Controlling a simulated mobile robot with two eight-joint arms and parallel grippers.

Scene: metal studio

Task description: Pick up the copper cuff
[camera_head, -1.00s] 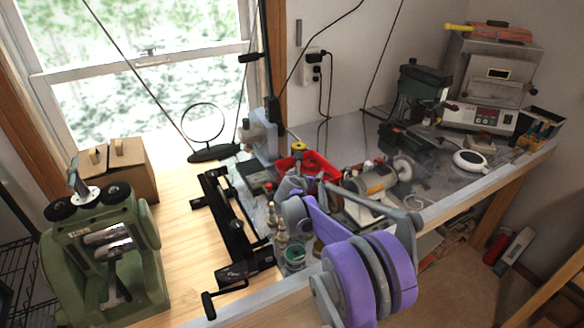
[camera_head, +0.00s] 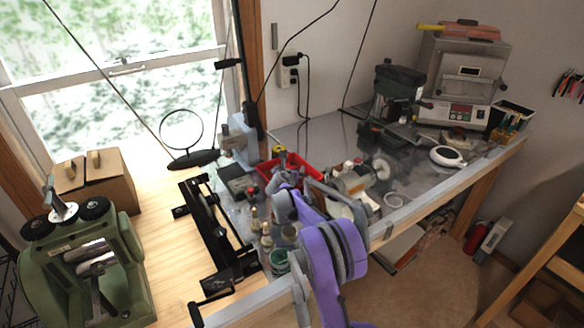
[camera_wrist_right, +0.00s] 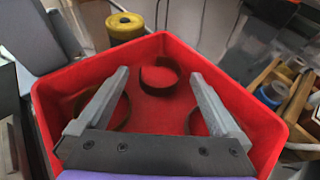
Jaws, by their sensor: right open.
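A red bin (camera_head: 312,172) stands on the metal worktop and fills the right wrist view (camera_wrist_right: 60,90). Inside it, a dark brownish band-shaped ring (camera_wrist_right: 150,78) lies near the back corner, seen between my fingertips. Two more rings lie at the left (camera_wrist_right: 122,116) and right (camera_wrist_right: 192,122), each partly hidden by a finger. I cannot tell by colour which is the copper cuff. My right gripper (camera_wrist_right: 158,76) is open and empty, pointing into the bin; in the head view it is over the bin (camera_head: 285,182), partly hidden by my arm. My left gripper is not in view.
A yellow spool (camera_wrist_right: 125,26) stands just behind the bin. Small bottles (camera_head: 267,238) and a black metal frame (camera_head: 215,235) are to the left. A motor-like polishing tool (camera_head: 355,182) is to the right. A green rolling mill (camera_head: 85,265) stands at far left.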

